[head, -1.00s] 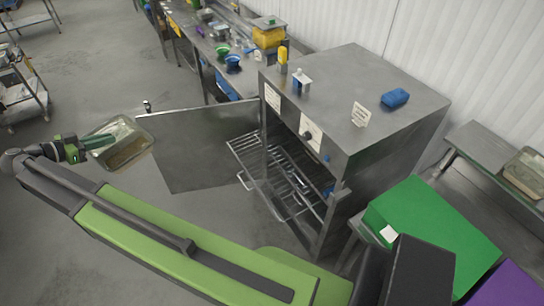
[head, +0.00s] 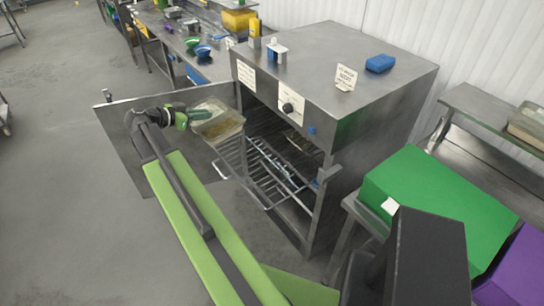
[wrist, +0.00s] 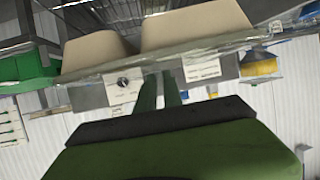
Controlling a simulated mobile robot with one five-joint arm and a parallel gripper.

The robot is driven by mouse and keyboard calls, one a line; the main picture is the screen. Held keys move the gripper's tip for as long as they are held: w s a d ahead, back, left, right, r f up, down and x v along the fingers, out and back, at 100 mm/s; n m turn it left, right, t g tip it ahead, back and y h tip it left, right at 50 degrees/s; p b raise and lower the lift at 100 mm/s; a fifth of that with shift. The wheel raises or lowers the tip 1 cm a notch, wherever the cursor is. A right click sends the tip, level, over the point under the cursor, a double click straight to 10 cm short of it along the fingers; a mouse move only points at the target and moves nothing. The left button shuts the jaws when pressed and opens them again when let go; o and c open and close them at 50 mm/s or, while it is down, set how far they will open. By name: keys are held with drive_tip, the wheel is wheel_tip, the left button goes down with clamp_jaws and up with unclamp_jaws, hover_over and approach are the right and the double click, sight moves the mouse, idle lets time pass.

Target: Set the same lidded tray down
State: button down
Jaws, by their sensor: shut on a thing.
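The lidded tray (head: 222,130) is a clear shallow tray with brownish contents. It is held in the air in front of the steel cabinet's open front, near the outer end of the pulled-out wire rack (head: 232,158). My gripper (head: 190,115) is shut on its left edge. In the wrist view the tray (wrist: 75,76) spans the top, with two beige portions showing, and the green fingers of my gripper (wrist: 161,92) reach to its near edge. The cabinet (head: 350,120) has its door (head: 150,135) open to the left, behind my arm.
Wire racks and something brownish show inside the cabinet. Signs, bottles and a blue item (head: 380,63) stand on its top. A green box (head: 440,200) is at the right, before a steel bench (head: 490,125) with another tray (head: 528,125). A long bench with bowls stands behind.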

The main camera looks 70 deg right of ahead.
drive_tip(key=shift+m+g, duration=0.4)
drive_tip(key=s+d+f+b, duration=0.1)
drive_tip(key=s+d+f, duration=0.1)
drive_tip(key=s, duration=0.1)
drive_tip(key=s+d+f+b, duration=0.2)
drive_tip(key=s+f, duration=0.1)
drive_tip(key=s, duration=0.1)
drive_tip(key=s+d+f+b, duration=0.2)
drive_tip(key=s+f, duration=0.1)
drive_tip(key=shift+s+d, duration=0.2)
drive_tip(key=shift+d, duration=0.1)
drive_tip(key=s+d+f+g+b, duration=0.1)
drive_tip(key=s+d+f+b, duration=0.2)
drive_tip(key=s, duration=0.3)
drive_tip(key=s+d+f+b, duration=0.2)
drive_tip(key=s+b, duration=0.1)
drive_tip(key=s, duration=0.3)
drive_tip(key=b, duration=1.1)
hover_over(275, 166)
drive_tip(key=shift+m, duration=0.4)
wheel_tip(275, 166, down, 11)
drive_tip(key=shift+w+r, duration=0.1)
drive_tip(key=shift+r, duration=0.05)
drive_tip(key=c, duration=1.5)
unclamp_jaws()
drive_tip(key=shift+r+p, duration=0.1)
drive_tip(key=shift+p, duration=0.25)
drive_tip(key=shift+a, duration=0.1)
